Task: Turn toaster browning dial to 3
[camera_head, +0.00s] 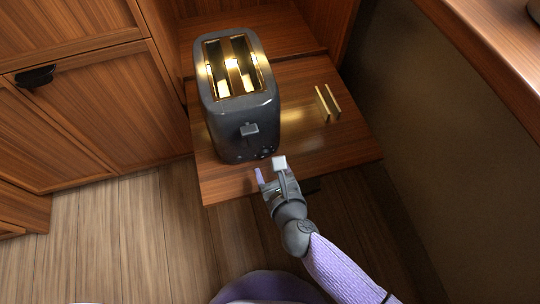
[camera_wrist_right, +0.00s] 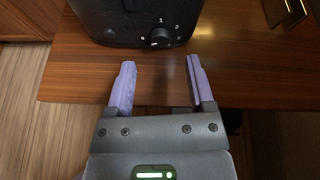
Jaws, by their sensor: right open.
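The dark grey toaster (camera_head: 240,120) stands upright on a wooden pull-out shelf (camera_head: 310,150), with two lit slots on top and a lever on its front face. Its round black browning dial (camera_wrist_right: 159,37) shows low on the front in the right wrist view, with small white marks and numbers around it. I cannot surely tell which mark it points to. My right gripper (camera_head: 269,170) is in front of the toaster's lower front. In the right wrist view its purple fingers (camera_wrist_right: 160,85) are apart with nothing between them, short of the dial. My left gripper is not in view.
Two brass-coloured bars (camera_head: 327,103) are on the shelf right of the toaster. Wooden cabinets (camera_head: 95,110) stand at the left, with a dark handle (camera_head: 35,76). A counter edge (camera_head: 490,50) and panel bound the right. The floor in front is clear.

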